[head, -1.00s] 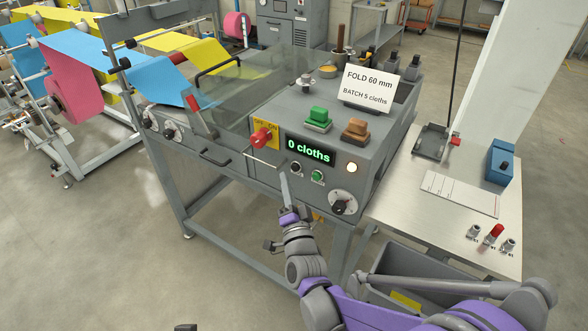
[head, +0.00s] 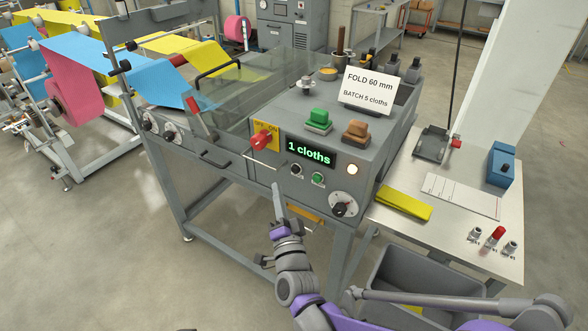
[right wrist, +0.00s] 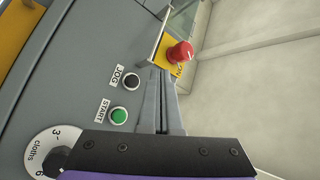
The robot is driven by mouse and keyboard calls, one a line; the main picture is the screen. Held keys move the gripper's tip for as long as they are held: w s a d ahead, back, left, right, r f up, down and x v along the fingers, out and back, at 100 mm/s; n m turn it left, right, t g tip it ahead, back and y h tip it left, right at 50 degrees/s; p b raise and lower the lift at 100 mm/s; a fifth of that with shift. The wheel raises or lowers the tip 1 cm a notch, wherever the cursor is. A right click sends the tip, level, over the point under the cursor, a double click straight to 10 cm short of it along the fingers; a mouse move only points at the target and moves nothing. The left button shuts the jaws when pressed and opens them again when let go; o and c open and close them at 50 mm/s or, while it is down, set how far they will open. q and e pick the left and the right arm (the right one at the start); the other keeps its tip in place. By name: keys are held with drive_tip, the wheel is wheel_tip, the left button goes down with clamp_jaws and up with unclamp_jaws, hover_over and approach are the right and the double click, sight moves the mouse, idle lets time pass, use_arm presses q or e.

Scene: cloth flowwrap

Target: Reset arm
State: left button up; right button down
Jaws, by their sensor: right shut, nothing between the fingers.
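My right gripper (head: 277,188) is shut and empty, its slim fingers pointing up in front of the grey machine's control panel (head: 262,178). In the right wrist view the closed fingers (right wrist: 165,85) stand to the right of the black JOG button (right wrist: 131,82) and green START button (right wrist: 118,116). They appear apart from both buttons. The display (head: 310,152) reads "1 cloths". A folded yellow cloth (head: 404,204) lies on the side table (head: 450,236). My left gripper is not in view.
A red knob (head: 261,139) on a yellow plate sticks out of the panel; it also shows in the right wrist view (right wrist: 180,53). A dial (head: 344,205) sits at the panel's lower right. A grey bin (head: 385,262) stands below the table.

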drive_tip(key=s+d+f+n+g+h+p, duration=0.1)
drive_tip(key=s+d+f+n+g+p, duration=0.1)
drive_tip(key=s+d+g, duration=0.3)
drive_tip(key=s+d+f+n+g+h+p, duration=0.1)
drive_tip(key=s+d+f+n+g+p, duration=0.1)
drive_tip(key=s+d, duration=0.5)
drive_tip(key=s+d+f+n+g+p, duration=0.2)
drive_tip(key=s+d+n+g, duration=0.4)
drive_tip(key=s, duration=0.8)
drive_tip(key=shift+s+f+g+h, duration=0.4)
drive_tip(key=shift+f+g, duration=0.4)
drive_tip(key=shift+g, duration=0.2)
idle(0.7)
